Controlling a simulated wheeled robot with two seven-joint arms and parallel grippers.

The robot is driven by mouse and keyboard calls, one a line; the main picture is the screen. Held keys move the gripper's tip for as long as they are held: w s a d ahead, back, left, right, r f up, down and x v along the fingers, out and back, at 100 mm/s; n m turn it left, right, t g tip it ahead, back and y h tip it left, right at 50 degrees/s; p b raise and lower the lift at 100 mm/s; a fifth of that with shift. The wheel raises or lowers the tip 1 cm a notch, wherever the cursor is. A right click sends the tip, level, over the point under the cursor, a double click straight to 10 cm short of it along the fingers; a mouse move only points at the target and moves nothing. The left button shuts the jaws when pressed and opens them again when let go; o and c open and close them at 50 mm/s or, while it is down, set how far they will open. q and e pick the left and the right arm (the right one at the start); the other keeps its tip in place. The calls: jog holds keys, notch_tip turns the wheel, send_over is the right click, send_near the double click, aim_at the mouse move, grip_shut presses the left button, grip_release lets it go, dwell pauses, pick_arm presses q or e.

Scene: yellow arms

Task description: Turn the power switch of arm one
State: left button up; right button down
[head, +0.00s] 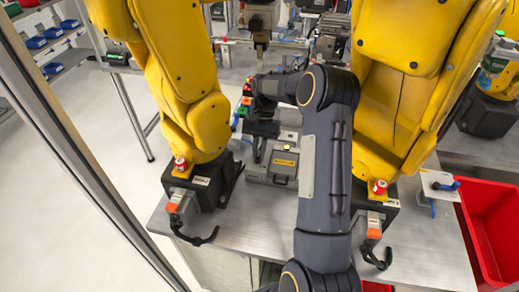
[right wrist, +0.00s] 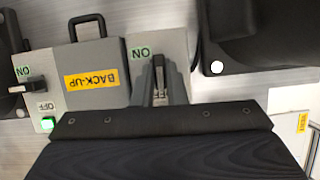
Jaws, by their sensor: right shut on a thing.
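In the right wrist view a grey switch plate has a black switch handle (right wrist: 159,68), a green ON label (right wrist: 140,53) and an OFF label (right wrist: 160,97) partly hidden by my fingers. My right gripper (right wrist: 162,82) is shut on this handle, one finger on each side. In the head view my right gripper (head: 258,156) reaches down beside the grey BACK-UP box (head: 283,168), between two yellow arms, the left one (head: 190,90) and the right one (head: 400,90). The handle is hidden in the head view. My left gripper is not in view.
A red bin (head: 492,225) is at the right. The front table (head: 425,255) has bare room.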

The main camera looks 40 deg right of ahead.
jog(key=shift+n, duration=0.3)
jog(key=c, duration=1.5)
grip_release()
jog(key=shift+o, duration=0.2)
jog(key=shift+r, duration=0.2)
notch_tip(320, 180, up, 2)
jog(key=shift+w+r+b, duration=0.1)
jog(key=shift+r+b, duration=0.15)
jog(key=shift+b, duration=0.55)
jog(key=s+a+r+b, duration=0.3)
jog(key=s+a+r, duration=0.6)
jog(key=s+r, duration=0.1)
jog(key=shift+s, duration=0.45)
